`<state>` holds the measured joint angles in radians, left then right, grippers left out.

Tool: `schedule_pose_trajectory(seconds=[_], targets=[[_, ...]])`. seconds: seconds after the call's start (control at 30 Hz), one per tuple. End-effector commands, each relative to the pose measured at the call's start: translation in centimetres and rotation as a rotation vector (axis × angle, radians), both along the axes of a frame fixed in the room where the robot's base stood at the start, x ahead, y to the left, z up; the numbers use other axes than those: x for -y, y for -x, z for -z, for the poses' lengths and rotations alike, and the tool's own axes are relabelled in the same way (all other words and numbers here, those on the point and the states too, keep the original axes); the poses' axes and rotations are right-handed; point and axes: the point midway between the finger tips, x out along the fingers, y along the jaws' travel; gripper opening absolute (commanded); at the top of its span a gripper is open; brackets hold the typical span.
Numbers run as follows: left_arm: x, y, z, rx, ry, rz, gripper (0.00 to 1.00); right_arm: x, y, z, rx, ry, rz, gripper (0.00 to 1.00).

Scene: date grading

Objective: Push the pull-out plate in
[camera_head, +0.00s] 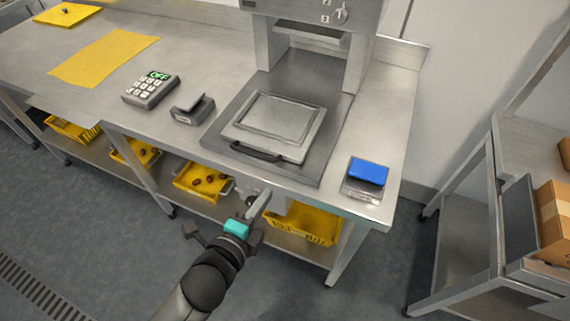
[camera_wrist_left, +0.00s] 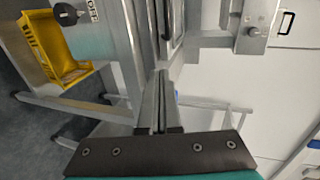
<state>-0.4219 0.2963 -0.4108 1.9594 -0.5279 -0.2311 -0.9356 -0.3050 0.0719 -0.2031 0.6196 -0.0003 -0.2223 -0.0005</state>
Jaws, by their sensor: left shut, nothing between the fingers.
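The pull-out plate (camera_head: 290,146) is a silver square tray with a dark handle (camera_head: 256,152) along its front edge. It sits on the dark base of the press (camera_head: 329,171), forward of the space between the press's uprights. Part of it seems to show edge-on beyond my fingers in the left wrist view (camera_wrist_left: 178,22). My left gripper (camera_head: 262,197) is shut and empty. In the head view it appears just in front of the table's front edge, below the handle and apart from it. Its closed fingers (camera_wrist_left: 158,102) point forward in the wrist view. My right gripper is not in view.
A keypad box (camera_head: 150,90) and a small grey device (camera_head: 192,109) stand left of the press. A scale with a blue top (camera_head: 368,171) stands right, near the edge. Yellow crates (camera_head: 314,226) sit on the lower shelf. A side table (camera_head: 480,213) holds boxes.

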Motion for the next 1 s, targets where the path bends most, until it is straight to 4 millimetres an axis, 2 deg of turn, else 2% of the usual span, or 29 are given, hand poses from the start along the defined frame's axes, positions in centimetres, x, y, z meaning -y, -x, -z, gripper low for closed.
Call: schedule_pose_trajectory(seconds=[0.43,0.6,0.8,1.0], targets=[[2.4,-6.7,2.3,0.000,0.002,-0.002,0.00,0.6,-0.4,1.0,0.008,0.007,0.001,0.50],[3.2,-8.9,2.3,0.001,0.002,0.001,0.00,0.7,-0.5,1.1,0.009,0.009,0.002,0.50],[3.8,-10.3,2.3,-0.002,0.003,0.000,0.00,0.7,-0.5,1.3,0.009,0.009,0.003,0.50],[3.9,-10.6,2.3,-0.003,0.002,0.000,0.00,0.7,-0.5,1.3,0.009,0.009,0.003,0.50]])
